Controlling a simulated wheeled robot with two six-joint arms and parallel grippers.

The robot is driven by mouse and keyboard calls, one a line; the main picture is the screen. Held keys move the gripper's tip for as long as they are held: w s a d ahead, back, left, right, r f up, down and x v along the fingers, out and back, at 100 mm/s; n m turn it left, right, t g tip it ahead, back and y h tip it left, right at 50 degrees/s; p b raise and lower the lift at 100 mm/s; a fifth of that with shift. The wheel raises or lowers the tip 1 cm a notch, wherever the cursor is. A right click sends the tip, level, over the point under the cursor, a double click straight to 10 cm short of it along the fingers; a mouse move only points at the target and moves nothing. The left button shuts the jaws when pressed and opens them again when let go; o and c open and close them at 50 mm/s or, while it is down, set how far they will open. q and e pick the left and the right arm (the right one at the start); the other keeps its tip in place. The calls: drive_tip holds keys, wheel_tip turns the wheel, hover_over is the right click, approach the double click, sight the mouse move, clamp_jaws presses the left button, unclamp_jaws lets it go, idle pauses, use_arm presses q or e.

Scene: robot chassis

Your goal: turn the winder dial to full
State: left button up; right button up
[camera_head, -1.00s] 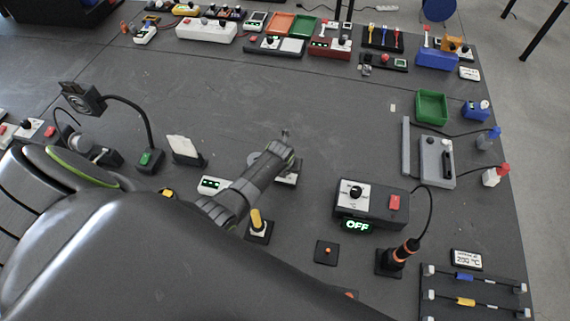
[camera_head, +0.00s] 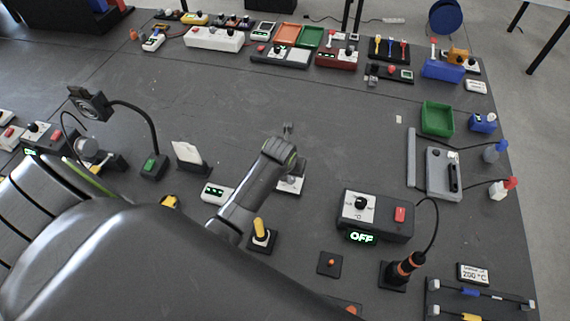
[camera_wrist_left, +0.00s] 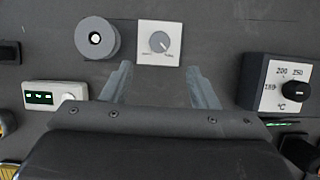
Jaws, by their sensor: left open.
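A dial with a grey round knob on a white square plate (camera_wrist_left: 159,43) lies ahead of my left gripper in the left wrist view; I take it to be the winder dial. Its small lettering is too blurred to read. It also shows beside my arm in the head view (camera_head: 291,184), partly hidden. A grey round spool-like part (camera_wrist_left: 97,38) stands left of it in the wrist view. My left gripper (camera_wrist_left: 162,85) is open and empty, its fingers apart and short of the plate. It also shows in the head view (camera_head: 287,130). My right gripper is not in view.
A white box with a green display (camera_wrist_left: 55,95) lies left of the gripper. A black temperature unit (camera_head: 375,212) reading OFF stands to the right. A yellow-handled switch (camera_head: 260,234) is close to my arm. The table's middle beyond the gripper is clear.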

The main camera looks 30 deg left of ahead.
use_arm(q)
drive_tip(key=v, duration=0.6)
drive_tip(key=shift+r+b, duration=0.25)
drive_tip(key=shift+b, duration=0.05)
drive_tip(key=shift+s, duration=0.2)
